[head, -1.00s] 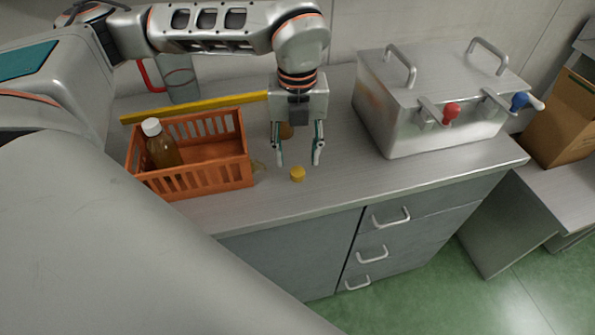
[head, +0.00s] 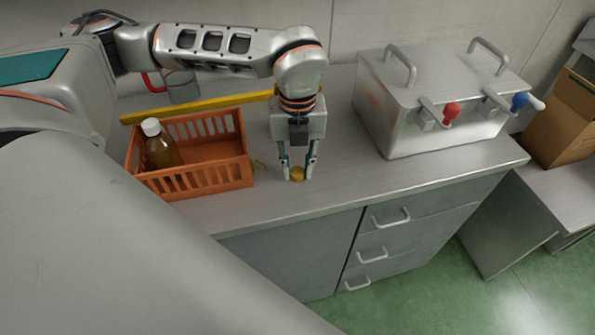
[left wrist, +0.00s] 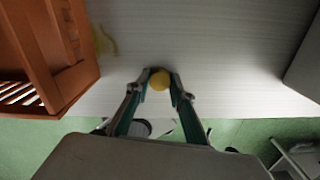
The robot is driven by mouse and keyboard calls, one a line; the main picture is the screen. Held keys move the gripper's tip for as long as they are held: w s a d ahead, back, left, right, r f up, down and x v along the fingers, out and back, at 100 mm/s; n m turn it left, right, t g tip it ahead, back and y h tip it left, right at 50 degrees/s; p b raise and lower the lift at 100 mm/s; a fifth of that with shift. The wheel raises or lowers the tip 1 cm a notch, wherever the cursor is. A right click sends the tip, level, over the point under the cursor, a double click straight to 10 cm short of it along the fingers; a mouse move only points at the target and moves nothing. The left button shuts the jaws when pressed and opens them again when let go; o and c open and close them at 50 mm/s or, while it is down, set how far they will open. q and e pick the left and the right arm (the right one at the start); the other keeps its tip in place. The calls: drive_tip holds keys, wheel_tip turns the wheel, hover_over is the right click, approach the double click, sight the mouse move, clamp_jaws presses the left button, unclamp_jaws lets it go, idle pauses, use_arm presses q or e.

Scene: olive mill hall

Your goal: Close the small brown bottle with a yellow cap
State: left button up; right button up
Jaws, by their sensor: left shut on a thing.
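The yellow cap (head: 297,174) is on the grey counter, in front of the crate's right side. My left gripper (head: 297,176) points down and is shut on it, with a finger on each side. In the left wrist view the cap (left wrist: 159,79) shows between the fingertips (left wrist: 160,88). The small brown bottle cannot be made out now; the left gripper covers the spot where a bit of brown showed earlier. A bottle with a white cap (head: 160,145) stands in the orange crate. My right gripper is not in view.
The orange crate (head: 205,183) stands left of the gripper, with a yellowish smear (left wrist: 104,42) beside it. A yellow bar (head: 200,105) lies behind the crate. A lidded steel box (head: 425,125) stands to the right. The counter's front edge is close; bare counter lies between gripper and box.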

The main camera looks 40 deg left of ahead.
sight(298, 171)
use_arm(q)
drive_tip(key=shift+r, duration=0.15)
wheel_tip(298, 171, up, 20)
drive_tip(key=p, duration=0.1)
idle(0.5)
